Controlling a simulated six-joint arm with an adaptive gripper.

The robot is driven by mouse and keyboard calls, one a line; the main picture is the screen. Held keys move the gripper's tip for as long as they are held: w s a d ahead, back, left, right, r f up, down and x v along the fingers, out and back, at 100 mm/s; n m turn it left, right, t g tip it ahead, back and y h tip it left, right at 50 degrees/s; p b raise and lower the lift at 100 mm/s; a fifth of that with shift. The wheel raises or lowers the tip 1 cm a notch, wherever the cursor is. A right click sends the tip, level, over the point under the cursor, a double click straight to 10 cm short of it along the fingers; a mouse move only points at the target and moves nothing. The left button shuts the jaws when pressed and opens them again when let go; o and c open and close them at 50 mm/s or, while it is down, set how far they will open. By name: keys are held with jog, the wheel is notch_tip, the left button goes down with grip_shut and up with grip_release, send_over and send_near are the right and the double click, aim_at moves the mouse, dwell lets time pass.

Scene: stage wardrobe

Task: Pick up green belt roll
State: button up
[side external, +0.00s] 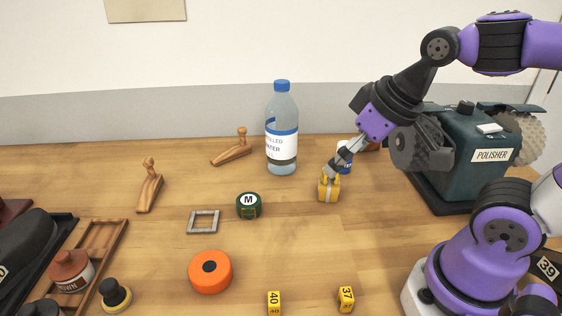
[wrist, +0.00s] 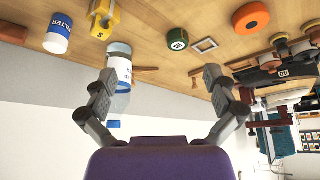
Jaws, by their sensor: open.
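The green belt roll (side external: 248,212) is a short dark green cylinder with a white disc marked M on top. It stands on the wooden table, left of my gripper (side external: 337,165) in the side view. It also shows in the wrist view (wrist: 177,43), near the top and between the lines of my two fingers. My gripper (wrist: 158,77) is open, with nothing between its fingers. In the side view its tips overlap the top of a yellow block (side external: 328,191); I cannot tell whether they touch. The roll stands apart from my gripper.
A water bottle (side external: 282,150) stands behind, between roll and gripper. A grey square frame (side external: 190,221) and an orange roll (side external: 210,285) lie left and in front of the green roll. A polisher (side external: 470,165) stands right. Number tags (side external: 274,302) stand at the front.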

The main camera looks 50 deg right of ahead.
jog(key=w+a+f+n+g+y, duration=0.1)
jog(key=w+a+f+n, duration=0.2)
jog(key=w, duration=0.8)
jog(key=n, duration=0.1)
send_near(249, 200)
jog(key=shift+g+y, duration=0.3)
jog(key=shift+y, duration=0.1)
jog(key=x, duration=0.4)
jog(key=shift+w+d+f, duration=0.1)
jog(key=shift+w+d, duration=0.15)
jog(key=shift+w, duration=0.15)
jog(key=x, duration=0.5)
jog(key=shift+w+f, duration=0.1)
jog(key=shift+f, duration=0.25)
jog(key=c, duration=1.3)
